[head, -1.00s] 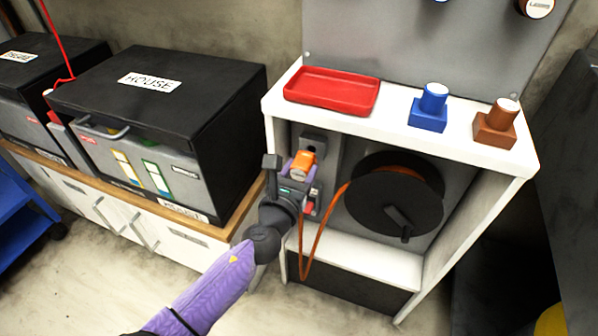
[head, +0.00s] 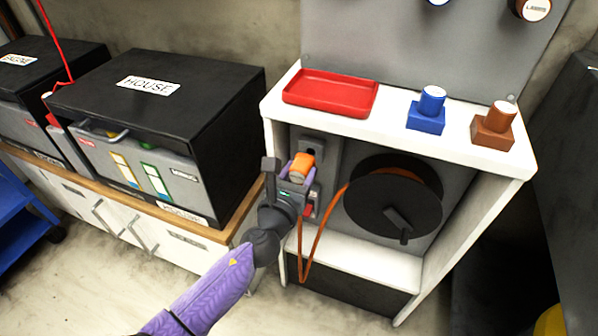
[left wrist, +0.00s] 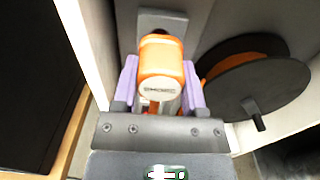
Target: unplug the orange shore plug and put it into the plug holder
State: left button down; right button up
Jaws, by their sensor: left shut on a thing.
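The orange shore plug (head: 301,165) is at the dark socket (head: 312,147) on the back wall of the white cabinet's open bay. My left gripper (head: 298,172) is shut on the plug, with a purple finger on each side. In the left wrist view the plug (left wrist: 161,68) sits between the two fingers (left wrist: 161,85), its marked end facing the camera. The socket is partly hidden behind the plug, so I cannot tell how deep the plug sits. I cannot make out the plug holder with certainty. My right gripper is not in view.
An orange cable hangs in a loop beside the black reel (head: 393,198). A red tray (head: 330,93), a blue block (head: 427,108) and a brown block (head: 494,124) stand on the white cabinet top (head: 390,112). A black HOUSE battery box (head: 160,95) stands to the left.

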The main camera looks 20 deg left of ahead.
pick_arm(q)
jog(key=shift+w, duration=0.7)
jog(key=shift+w+b, duration=0.35)
jog(key=shift+w, duration=0.3)
jog(key=shift+c, duration=0.3)
grip_release()
jog(key=s+p, duration=0.2)
jog(key=s, duration=0.8)
jog(key=shift+a, duration=0.15)
jog(key=shift+w, duration=0.1)
